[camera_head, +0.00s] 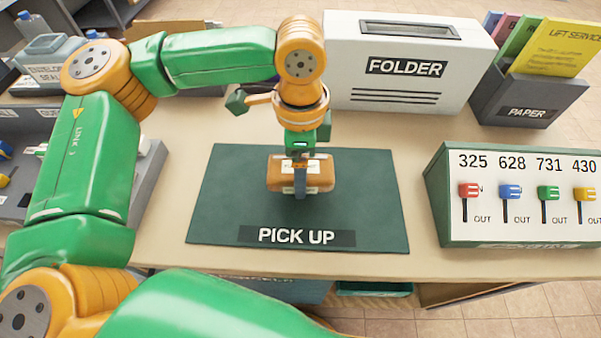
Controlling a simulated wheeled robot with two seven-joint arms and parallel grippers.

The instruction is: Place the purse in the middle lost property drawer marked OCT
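The purse (321,174) is a small brown block-like thing with a pale label on top, on or just above the dark green PICK UP mat (225,200). My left gripper (300,180) points straight down over it, with one finger in front of the purse's near side. The other finger is hidden, so I cannot tell whether it grips the purse. My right gripper is out of view. No drawer marked OCT can be read. Below the table's front edge, a teal front (290,291) and a green tray-like part (375,289) show partly.
A white FOLDER box (408,85) stands behind the mat. A grey PAPER holder (525,100) is at the back right. A key board (520,225) with coloured tags stands at the right. Grey trays (150,185) lie at the left, partly behind my arm.

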